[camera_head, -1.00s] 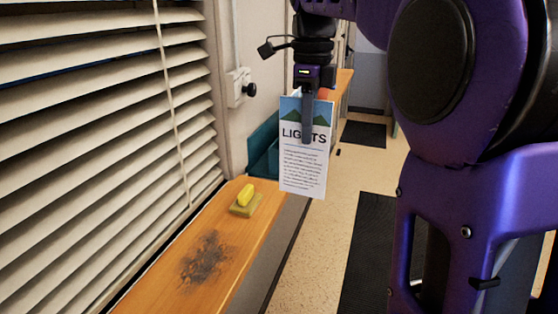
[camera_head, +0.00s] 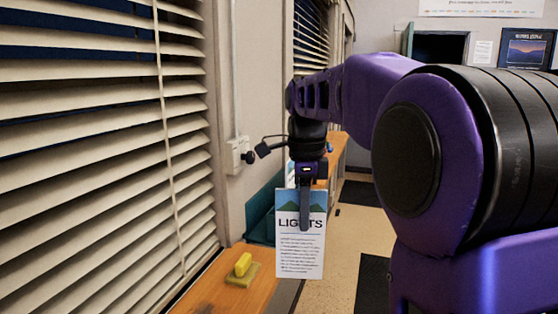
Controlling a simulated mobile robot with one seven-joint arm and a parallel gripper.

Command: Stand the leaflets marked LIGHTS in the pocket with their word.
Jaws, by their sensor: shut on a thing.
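A white leaflet marked LIGHTS (camera_head: 299,255), with a green and blue picture at its top, hangs upright in my gripper (camera_head: 304,222). My gripper points down and is shut on the leaflet near its top. The leaflet is held beyond the near wooden sill, in front of a dark teal holder (camera_head: 262,215) that it partly covers. Part of another leaflet or card (camera_head: 291,172) shows behind my gripper. I cannot read any word on the holder from here.
A yellow block on a greenish pad (camera_head: 243,268) lies on the wooden sill (camera_head: 215,292). White blinds (camera_head: 95,150) line the left side. Speckled floor with dark mats (camera_head: 363,193) lies to the right.

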